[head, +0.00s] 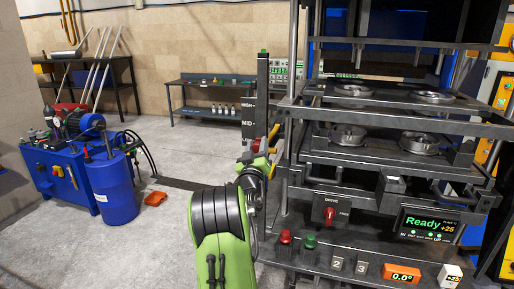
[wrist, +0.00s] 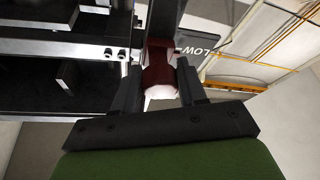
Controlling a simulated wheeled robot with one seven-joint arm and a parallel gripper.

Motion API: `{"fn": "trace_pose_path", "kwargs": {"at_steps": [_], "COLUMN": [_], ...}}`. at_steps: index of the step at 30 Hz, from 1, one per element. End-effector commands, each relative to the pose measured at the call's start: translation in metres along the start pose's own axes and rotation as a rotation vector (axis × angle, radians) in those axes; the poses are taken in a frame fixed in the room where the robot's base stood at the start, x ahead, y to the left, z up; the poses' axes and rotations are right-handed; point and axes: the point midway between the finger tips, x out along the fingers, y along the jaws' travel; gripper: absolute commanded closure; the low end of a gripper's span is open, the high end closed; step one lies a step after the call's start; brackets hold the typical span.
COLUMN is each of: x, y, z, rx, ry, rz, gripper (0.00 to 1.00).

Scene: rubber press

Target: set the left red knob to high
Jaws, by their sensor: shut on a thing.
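The left red knob (wrist: 160,72) shows in the wrist view as a dark red block with a bright pale end, between the two fingers of my gripper (wrist: 160,88). The fingers are shut on its sides. It sits at a dark upright bar, and a dark plate marked LOW (wrist: 203,46) is just right of it. In the head view, my gripper (head: 253,152) is at the lower part of the dark post (head: 262,85) at the press's left side. Labels reading MID (head: 247,122) and another above it stick out left of the post. The knob is mostly hidden there.
The press (head: 400,155) with round moulds stands right of the post. A red rotary switch (head: 330,213), red button (head: 285,237) and green button (head: 310,241) are on its front. A yellow handle (head: 273,134) is close to my gripper.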

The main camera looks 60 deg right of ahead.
Motion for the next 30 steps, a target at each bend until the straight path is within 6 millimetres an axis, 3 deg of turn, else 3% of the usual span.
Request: {"fn": "trace_pose_path", "kwargs": {"at_steps": [4, 10, 15, 28, 29, 30], "x": [0.009, 0.03, 0.041, 0.044, 0.044, 0.044], "y": [0.009, 0.033, 0.045, 0.049, 0.049, 0.049], "z": [-0.024, -0.076, -0.103, -0.112, -0.112, -0.112], "rx": [0.004, 0.004, 0.004, 0.005, 0.005, 0.005], "ry": [0.007, 0.013, 0.008, 0.016, 0.016, 0.016], "rz": [0.001, 0.002, 0.001, 0.002, 0.002, 0.002], "gripper": [1.0, 1.0, 1.0, 1.0, 0.55, 0.49]}}
